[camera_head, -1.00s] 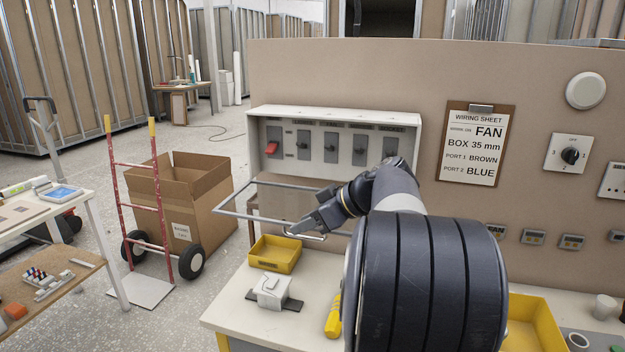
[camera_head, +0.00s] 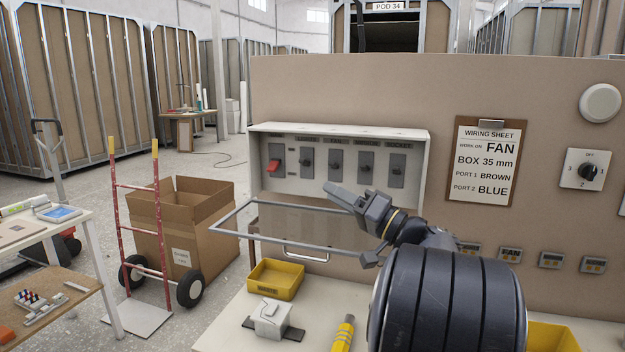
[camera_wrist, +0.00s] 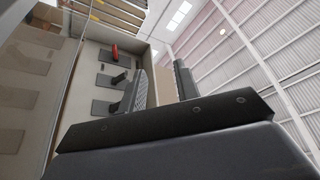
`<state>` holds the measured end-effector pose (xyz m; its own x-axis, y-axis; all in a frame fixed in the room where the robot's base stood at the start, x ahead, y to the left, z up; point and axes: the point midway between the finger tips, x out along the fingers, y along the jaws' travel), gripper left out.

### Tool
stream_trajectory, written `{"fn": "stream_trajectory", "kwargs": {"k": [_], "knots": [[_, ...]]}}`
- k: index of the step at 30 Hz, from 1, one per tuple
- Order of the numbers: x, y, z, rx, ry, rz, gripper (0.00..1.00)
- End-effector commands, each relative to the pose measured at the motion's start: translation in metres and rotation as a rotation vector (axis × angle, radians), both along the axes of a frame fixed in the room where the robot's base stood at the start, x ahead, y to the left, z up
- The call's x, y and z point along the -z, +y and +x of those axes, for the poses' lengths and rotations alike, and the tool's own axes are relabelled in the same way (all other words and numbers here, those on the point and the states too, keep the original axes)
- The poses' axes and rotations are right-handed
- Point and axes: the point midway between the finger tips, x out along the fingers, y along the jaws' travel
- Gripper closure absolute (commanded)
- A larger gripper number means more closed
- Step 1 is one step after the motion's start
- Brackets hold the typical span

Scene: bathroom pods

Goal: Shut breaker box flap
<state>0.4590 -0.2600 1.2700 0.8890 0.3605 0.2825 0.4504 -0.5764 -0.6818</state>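The breaker box (camera_head: 420,155) is a pale open-fronted box on the beige panel, with a row of grey switches; the leftmost switch has a red lever (camera_head: 274,166). Its flap (camera_head: 232,233), a clear sheet in a grey frame, is open and sticks out roughly level from the box's bottom edge. A pale handle (camera_head: 305,256) hangs at its front edge. My gripper (camera_head: 335,194) is open and empty, above the flap's right part and in front of the switches; my arm hides some of the flap's right end. The wrist view shows a gap between the fingers (camera_wrist: 160,88), with switches beyond.
Below the flap, a yellow bin (camera_head: 276,281), a grey-white device (camera_head: 270,318) and a yellow-handled tool (camera_head: 344,333) lie on the bench. A clipboard (camera_head: 486,162) hangs right of the box. A red hand truck (camera_head: 140,215) and cardboard box (camera_head: 205,245) stand left.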

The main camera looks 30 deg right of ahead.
Motion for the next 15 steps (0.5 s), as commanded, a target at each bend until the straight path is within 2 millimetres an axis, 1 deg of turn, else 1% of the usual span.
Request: {"fn": "stream_trajectory", "kwargs": {"k": [1, 3, 7, 10, 15], "knots": [[-0.006, 0.006, 0.01, -0.005, 0.0, -0.001, 0.69], [-0.01, 0.01, 0.022, -0.005, 0.0, -0.002, 0.69], [-0.015, 0.018, 0.041, -0.003, 0.0, -0.001, 0.69], [-0.017, 0.021, 0.05, -0.002, 0.001, -0.002, 0.69], [-0.019, 0.024, 0.057, 0.0, 0.001, -0.004, 0.69]]}}
